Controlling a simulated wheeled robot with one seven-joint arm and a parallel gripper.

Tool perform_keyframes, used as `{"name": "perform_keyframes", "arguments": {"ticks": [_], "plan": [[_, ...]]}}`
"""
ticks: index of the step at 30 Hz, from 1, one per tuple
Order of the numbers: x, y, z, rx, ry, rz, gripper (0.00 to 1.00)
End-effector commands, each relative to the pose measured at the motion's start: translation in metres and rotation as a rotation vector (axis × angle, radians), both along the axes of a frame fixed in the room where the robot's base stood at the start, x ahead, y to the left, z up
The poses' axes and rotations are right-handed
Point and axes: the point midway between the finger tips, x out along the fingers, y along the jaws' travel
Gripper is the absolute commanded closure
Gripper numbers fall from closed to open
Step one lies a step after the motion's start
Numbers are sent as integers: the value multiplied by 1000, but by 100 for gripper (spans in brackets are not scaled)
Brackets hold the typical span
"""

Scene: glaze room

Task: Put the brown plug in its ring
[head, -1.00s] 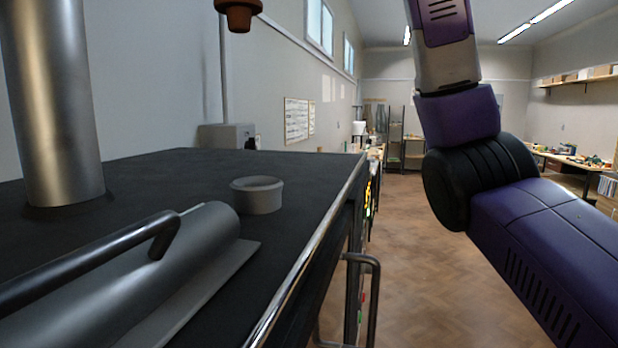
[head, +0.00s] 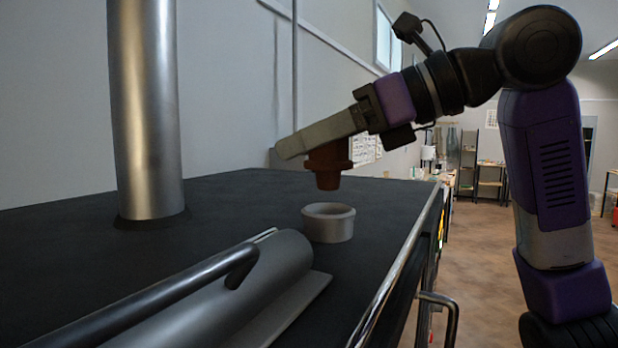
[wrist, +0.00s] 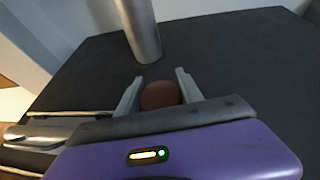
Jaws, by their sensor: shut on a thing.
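The brown plug (head: 328,166) is a stepped, tapered piece with a wide collar and a narrower lower end. My gripper (head: 300,144) is shut on it and holds it above the dark top, lower end down. In the wrist view the plug's round top (wrist: 160,95) shows between the two fingers (wrist: 157,86). The grey ring (head: 328,223) stands on the dark top, its opening facing up. The plug hangs above the ring, apart from it, with a gap between. The ring does not show in the wrist view.
A metal pipe (head: 147,110) rises from the dark top (head: 230,195) at the left. A grey rounded cover with a black bar handle (head: 170,295) lies in front of the ring. A metal rail (head: 395,275) runs along the right edge.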

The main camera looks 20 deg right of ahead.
Motion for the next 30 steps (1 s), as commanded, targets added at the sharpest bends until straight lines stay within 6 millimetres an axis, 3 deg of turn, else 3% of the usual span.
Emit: {"name": "perform_keyframes", "arguments": {"ticks": [12, 29, 30], "plan": [[0, 0, -42, 1, 0, 0, 99], [0, 0, -53, 0, -1, 0, 99], [0, 0, -51, 0, -1, 0, 49]]}}
